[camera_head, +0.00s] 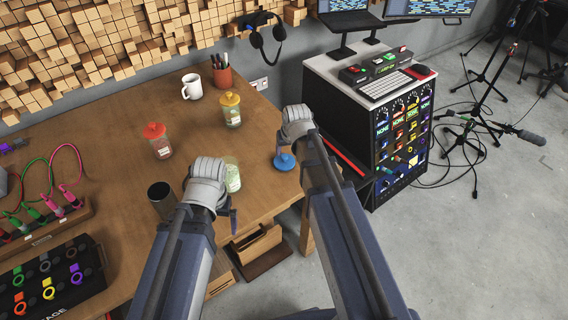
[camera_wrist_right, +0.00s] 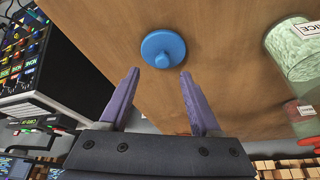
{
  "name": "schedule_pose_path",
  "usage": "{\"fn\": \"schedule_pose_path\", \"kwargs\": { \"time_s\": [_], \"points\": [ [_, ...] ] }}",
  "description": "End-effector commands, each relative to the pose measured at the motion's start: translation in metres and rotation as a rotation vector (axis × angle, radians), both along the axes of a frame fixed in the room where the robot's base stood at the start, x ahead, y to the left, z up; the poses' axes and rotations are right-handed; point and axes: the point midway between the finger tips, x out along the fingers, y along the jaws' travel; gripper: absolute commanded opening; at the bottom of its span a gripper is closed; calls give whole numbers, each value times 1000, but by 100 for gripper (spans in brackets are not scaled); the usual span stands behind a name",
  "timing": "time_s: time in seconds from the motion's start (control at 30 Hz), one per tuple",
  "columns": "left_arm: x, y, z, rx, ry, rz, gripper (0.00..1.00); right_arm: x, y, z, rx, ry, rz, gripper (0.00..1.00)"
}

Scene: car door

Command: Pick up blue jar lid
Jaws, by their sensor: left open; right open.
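The blue jar lid (camera_head: 284,161) lies flat on the wooden table (camera_head: 120,213) near its right edge, knob up. In the right wrist view the lid (camera_wrist_right: 163,48) shows whole, just beyond the fingertips. My right gripper (camera_wrist_right: 159,74) is open and empty, its two purple fingers spread to either side of the lid's line and apart from it. In the head view my right arm's wrist (camera_head: 297,115) is beside the lid, its fingers mostly hidden. My left gripper (camera_head: 233,217) is open near the table's front edge, partly hidden by its wrist.
A lidless jar with green contents (camera_head: 232,175) stands left of the lid. Jars with red (camera_head: 158,140) and yellow (camera_head: 231,110) lids, a white mug (camera_head: 192,87) and a pen cup (camera_head: 222,76) stand farther back. A dark cylinder (camera_head: 161,196) is near my left arm.

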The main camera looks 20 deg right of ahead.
Motion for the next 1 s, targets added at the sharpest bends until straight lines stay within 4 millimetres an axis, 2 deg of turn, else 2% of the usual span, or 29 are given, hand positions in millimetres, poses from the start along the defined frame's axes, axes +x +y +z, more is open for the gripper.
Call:
{"fn": "schedule_pose_path", "kwargs": {
  "time_s": [0.03,0.23,0.37,0.7,1.0],
  "points": [
    [0,0,-9,0,0,0,100,3,0,-9,0,0,0,64],
    [0,0,-9,0,0,0,100,4,0,-9,0,0,0,64],
    [0,0,-16,0,0,0,100,7,1,-16,0,0,0,64],
    [0,0,-53,0,0,0,100,25,4,-53,0,0,0,64],
    [0,0,-54,0,0,-1,100,26,4,-54,0,0,0,64]
  ]
}}
